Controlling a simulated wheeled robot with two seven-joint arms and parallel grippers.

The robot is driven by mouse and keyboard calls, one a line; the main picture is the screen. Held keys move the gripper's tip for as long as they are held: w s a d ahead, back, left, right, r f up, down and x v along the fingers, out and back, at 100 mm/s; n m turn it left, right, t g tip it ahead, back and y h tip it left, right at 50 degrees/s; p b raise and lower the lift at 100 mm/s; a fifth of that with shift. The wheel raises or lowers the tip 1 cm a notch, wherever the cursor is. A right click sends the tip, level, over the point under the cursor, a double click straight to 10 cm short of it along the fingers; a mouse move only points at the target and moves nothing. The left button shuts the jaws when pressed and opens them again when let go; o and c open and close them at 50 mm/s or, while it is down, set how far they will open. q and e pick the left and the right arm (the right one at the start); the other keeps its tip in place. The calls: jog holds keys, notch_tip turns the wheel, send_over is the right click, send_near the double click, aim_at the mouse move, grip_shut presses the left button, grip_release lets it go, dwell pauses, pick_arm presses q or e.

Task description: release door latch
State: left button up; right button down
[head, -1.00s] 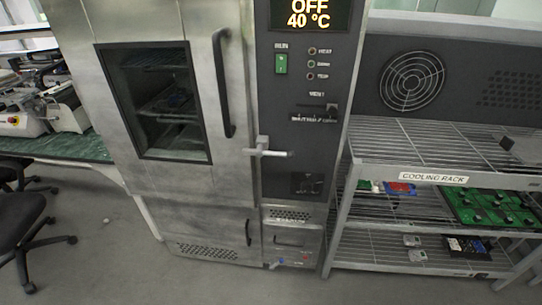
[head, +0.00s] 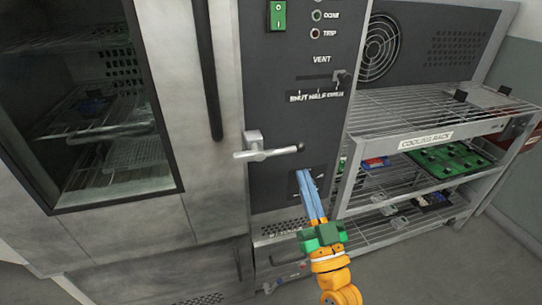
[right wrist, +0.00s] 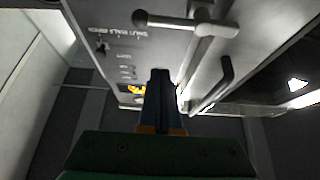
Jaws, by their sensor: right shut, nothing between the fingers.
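The door latch (head: 268,150) is a grey metal lever with a dark knob at its right end. It lies about horizontal across the seam between the steel oven door (head: 190,120) and the dark control panel. In the right wrist view the latch (right wrist: 185,24) shows at the top. My right gripper (head: 302,174), with blue fingers, green body and orange wrist, is shut and empty. In the head view its tips appear just below the knob end, apart from the lever as far as I can tell. It also shows in the right wrist view (right wrist: 160,75). My left gripper is not in view.
The black vertical door handle (head: 209,70) is left of the latch. A vent slider (head: 340,78) sits above it on the panel. The wire cooling rack (head: 400,110), holding green boards, stands close on the right. Bare floor shows at the lower right.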

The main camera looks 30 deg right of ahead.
notch_tip(320, 180, up, 6)
jog(key=f+p, duration=0.1)
jog(key=p, duration=0.3)
send_over(293, 151)
jog(key=s+a, duration=0.1)
jog(key=s, duration=0.2)
jog(key=f+b, duration=0.1)
jog(key=w+f, duration=0.1)
jog(key=f, duration=0.1)
jog(key=shift+w+a+f+b, duration=0.1)
jog(key=shift+w+f+b, duration=0.1)
jog(key=shift+b, duration=0.2)
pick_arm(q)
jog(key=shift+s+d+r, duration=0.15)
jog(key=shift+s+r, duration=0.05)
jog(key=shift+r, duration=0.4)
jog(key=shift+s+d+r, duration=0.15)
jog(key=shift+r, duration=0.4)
pick_arm(e)
jog(key=shift+f, duration=0.25)
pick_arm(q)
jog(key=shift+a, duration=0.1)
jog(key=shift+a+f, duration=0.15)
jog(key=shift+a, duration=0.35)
pick_arm(e)
jog(key=shift+f+m+h, duration=0.25)
jog(key=shift+m+h, duration=0.15)
jog(key=shift+m, duration=0.4)
